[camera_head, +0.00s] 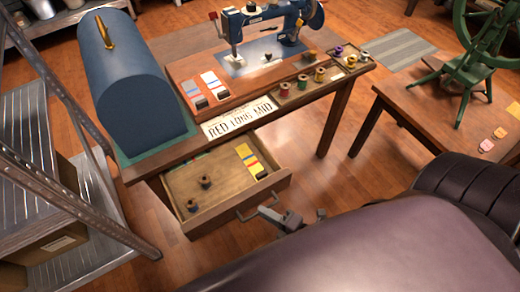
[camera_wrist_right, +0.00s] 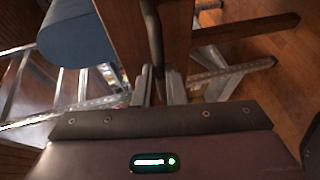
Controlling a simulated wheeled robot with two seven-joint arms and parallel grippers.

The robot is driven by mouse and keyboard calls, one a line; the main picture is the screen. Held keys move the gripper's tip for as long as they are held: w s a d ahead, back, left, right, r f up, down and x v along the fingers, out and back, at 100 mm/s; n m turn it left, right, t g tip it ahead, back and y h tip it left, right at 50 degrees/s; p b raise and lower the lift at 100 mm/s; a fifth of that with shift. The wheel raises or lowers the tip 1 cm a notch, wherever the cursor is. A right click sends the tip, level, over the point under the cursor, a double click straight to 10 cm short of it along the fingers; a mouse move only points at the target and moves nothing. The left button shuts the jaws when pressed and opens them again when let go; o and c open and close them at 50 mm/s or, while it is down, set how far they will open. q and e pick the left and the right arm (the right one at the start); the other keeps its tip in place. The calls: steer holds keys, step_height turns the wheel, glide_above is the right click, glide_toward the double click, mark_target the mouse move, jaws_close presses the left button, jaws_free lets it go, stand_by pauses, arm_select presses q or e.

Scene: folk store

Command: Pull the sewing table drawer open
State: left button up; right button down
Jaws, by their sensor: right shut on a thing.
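The brown sewing table (camera_head: 334,118) carries a blue sewing machine (camera_head: 262,20) and stands in the upper middle of the head view. Its drawer (camera_head: 222,212) is pulled out toward me, with the inside largely showing. The drawer holds two small dark spools (camera_head: 205,182) and a yellow, red and blue card (camera_head: 250,160). The drawer's metal handle (camera_head: 262,209) is on its front. My right gripper (camera_head: 280,216) is at the handle's right end. In the wrist view the gripper (camera_wrist_right: 159,86) is shut around the handle, a dark bar (camera_wrist_right: 153,35). My left gripper is not in view.
A blue domed case (camera_head: 135,85) stands on the table's left. A metal shelf rack (camera_head: 75,195) is close to the drawer's left. A second wooden table (camera_head: 420,110) with a green wheel device (camera_head: 475,60) stands at right. Floor shows between the tables.

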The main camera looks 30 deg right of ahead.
steer(key=shift+s, duration=0.5)
steer(key=c, duration=1.5)
jaws_free()
steer(key=v, duration=0.7)
steer(key=shift+s+d+r, duration=0.1)
steer(key=shift+s+d, duration=0.1)
steer(key=shift+s, duration=0.1)
